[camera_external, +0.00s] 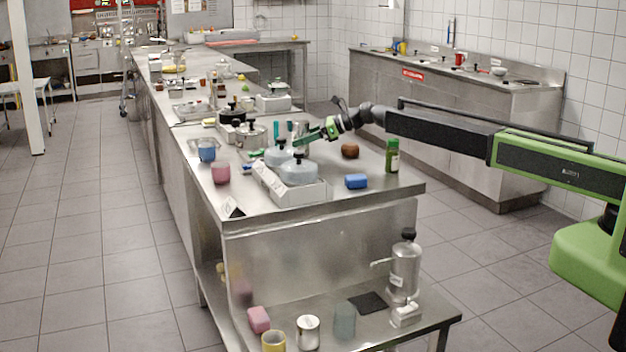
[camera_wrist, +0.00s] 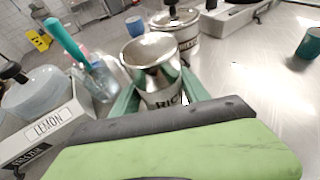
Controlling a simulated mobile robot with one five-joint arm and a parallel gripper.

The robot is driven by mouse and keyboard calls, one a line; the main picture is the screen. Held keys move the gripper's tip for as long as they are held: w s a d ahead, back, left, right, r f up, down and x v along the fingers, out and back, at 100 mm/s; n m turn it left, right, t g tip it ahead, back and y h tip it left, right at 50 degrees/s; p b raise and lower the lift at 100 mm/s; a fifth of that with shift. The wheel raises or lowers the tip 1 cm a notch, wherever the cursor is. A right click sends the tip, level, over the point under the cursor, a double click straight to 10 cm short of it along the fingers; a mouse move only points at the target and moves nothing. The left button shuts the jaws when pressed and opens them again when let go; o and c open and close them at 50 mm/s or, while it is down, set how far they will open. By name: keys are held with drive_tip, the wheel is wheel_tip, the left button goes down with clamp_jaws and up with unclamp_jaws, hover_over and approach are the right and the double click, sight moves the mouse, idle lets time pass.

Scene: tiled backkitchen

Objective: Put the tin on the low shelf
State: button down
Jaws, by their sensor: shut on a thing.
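My gripper (camera_external: 314,134) is over the far part of the steel worktop. The low shelf (camera_external: 372,335) is the steel surface below the worktop's near end.
The low shelf holds a metal dispenser (camera_external: 404,268), a dark mat (camera_external: 367,303), a pink block (camera_external: 259,319), a pale can (camera_external: 308,332) and a yellow cup (camera_external: 273,341). Glass-lidded containers (camera_external: 298,171), a blue block (camera_external: 356,181) and a green bottle (camera_external: 392,156) stand on the worktop.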

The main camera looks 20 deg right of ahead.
drive_tip(key=shift+r, duration=0.15)
drive_tip(key=c, duration=0.6)
unclamp_jaws()
drive_tip(key=shift+o, duration=0.2)
